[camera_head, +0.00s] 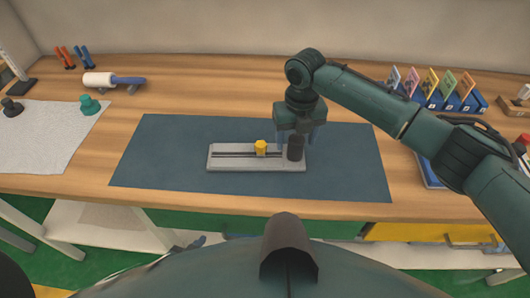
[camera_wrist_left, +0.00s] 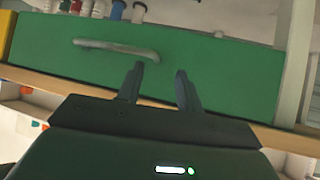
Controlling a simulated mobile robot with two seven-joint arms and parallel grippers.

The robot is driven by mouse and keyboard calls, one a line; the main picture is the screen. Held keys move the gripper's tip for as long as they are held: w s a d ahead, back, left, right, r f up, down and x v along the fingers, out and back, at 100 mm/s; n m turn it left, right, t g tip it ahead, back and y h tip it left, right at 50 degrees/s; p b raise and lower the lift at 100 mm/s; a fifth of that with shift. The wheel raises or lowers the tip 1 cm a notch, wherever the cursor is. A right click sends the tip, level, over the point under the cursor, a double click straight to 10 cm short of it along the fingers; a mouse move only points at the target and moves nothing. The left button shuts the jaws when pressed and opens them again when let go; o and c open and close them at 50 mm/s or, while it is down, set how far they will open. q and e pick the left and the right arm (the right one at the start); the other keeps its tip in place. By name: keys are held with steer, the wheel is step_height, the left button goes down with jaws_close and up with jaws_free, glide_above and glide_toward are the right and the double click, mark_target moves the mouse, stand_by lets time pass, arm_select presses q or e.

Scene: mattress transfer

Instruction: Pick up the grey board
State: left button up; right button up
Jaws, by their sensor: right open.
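The grey board (camera_head: 228,163) lies flat on a dark blue mat, with a dark slot along its length. A yellow knob (camera_head: 261,148) stands near its middle and a dark cylinder (camera_head: 295,150) at its right end. My right gripper (camera_head: 297,136) points down over the board's right end, its fingers apart beside the cylinder's top; whether they touch it I cannot tell. My left gripper (camera_wrist_left: 160,75) shows in the left wrist view, fingers apart and empty, in front of a green drawer front with a metal handle. The board is out of that view.
The blue mat (camera_head: 160,160) leaves free room around the board. A white cloth (camera_head: 45,135) with dark and green knobs lies at left, near a white roller (camera_head: 98,79). A blue rack of coloured cards (camera_head: 440,98) stands at back right. The green drawer (camera_wrist_left: 225,70) fronts the table.

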step_height(320, 180, down, 3)
steer(key=shift+d+r, duration=0.1)
arm_select(q)
steer(key=shift+w+a, duration=0.1)
steer(key=shift+a, duration=0.1)
arm_select(e)
steer(key=shift+f, duration=0.45)
steer(key=c, duration=0.7)
steer(key=shift+r, duration=0.1)
steer(key=c, duration=0.6)
step_height(320, 180, up, 10)
steer(key=shift+b, duration=0.4)
arm_select(q)
steer(key=shift+w+d, duration=0.2)
steer(key=shift+s+f+b, duration=0.3)
steer(key=shift+f, duration=0.15)
arm_select(e)
steer(key=shift+f, duration=1.05)
